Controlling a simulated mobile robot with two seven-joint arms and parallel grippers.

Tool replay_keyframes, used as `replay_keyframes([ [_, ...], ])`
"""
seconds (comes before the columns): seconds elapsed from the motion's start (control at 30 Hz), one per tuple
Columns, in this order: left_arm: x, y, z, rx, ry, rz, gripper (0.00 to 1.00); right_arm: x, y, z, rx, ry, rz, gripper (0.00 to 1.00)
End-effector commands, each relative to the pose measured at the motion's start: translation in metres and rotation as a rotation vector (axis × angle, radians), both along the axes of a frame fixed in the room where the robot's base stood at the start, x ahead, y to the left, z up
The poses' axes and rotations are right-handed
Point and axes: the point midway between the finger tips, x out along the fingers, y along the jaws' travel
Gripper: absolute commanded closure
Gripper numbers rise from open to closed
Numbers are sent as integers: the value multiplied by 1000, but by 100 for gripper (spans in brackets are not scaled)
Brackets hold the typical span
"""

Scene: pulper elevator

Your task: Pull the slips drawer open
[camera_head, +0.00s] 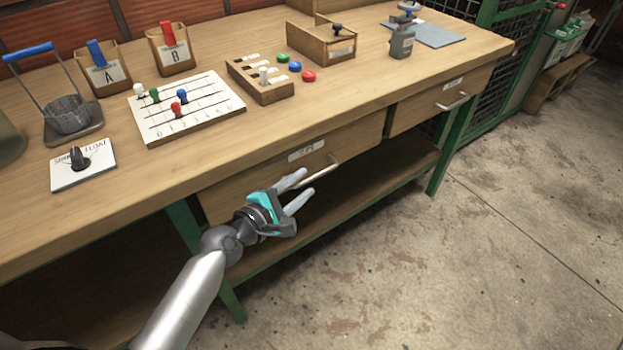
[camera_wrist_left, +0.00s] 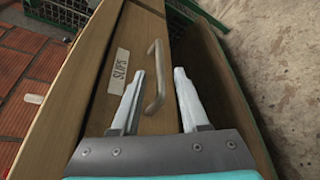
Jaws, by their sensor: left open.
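The slips drawer (camera_head: 250,183) is a wooden drawer front under the bench top, and it looks closed. Its white label (camera_head: 306,151) reads SLIPS in the left wrist view (camera_wrist_left: 118,72). Its metal bar handle (camera_head: 322,172) also shows in the left wrist view (camera_wrist_left: 154,77). My left gripper (camera_head: 306,184) is open and empty, just in front of the drawer. In the left wrist view its fingertips (camera_wrist_left: 160,78) lie to either side of the handle, which seems to be a little beyond them. I cannot tell whether they touch. My right gripper is not in view.
A second drawer (camera_head: 440,97) with its own handle is to the right. A lower shelf (camera_head: 380,175) runs underneath. The concrete floor (camera_head: 450,260) in front is clear.

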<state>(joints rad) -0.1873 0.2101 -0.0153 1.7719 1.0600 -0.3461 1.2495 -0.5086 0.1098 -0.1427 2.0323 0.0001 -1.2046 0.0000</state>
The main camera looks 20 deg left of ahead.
Motion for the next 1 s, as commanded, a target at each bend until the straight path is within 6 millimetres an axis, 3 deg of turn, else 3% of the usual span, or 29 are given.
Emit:
replay_keyframes([
  [0.3,33,-11,-9,-1,0,-1,55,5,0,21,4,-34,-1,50],
  [0.7,38,-13,-9,0,1,-1,55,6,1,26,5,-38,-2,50],
  [1.0,38,-13,-9,0,0,0,88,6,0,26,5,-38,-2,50],
])
